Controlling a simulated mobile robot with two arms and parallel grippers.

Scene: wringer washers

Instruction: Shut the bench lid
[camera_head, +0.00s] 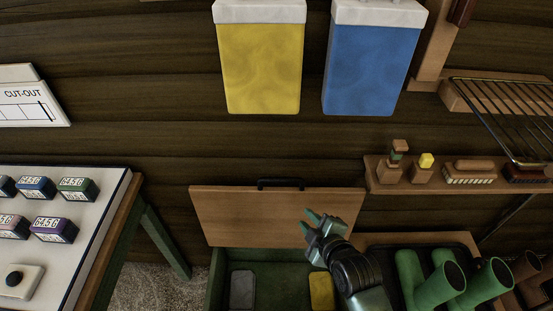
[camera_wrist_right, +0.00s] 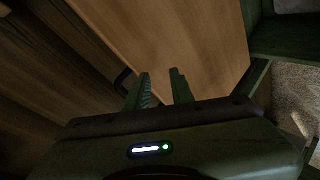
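The bench lid (camera_head: 255,217) is a light-brown wooden panel standing raised at the back of the green bench box, with a black handle (camera_head: 280,183) at its top edge. The box (camera_head: 216,285) is open below it. My right gripper (camera_head: 318,217) is in front of the lid's right half, fingers pointing at it. In the right wrist view the two fingers (camera_wrist_right: 158,85) are apart with nothing between them, and the lid (camera_wrist_right: 195,40) fills the space beyond. I cannot tell whether the fingertips touch the lid. My left gripper is not in view.
A grey item (camera_head: 242,289) and a yellow item (camera_head: 321,290) lie inside the box. Green boots (camera_head: 440,282) stand on a tray at the right, below a shelf of brushes (camera_head: 470,172). A table with counters (camera_head: 75,188) stands at the left.

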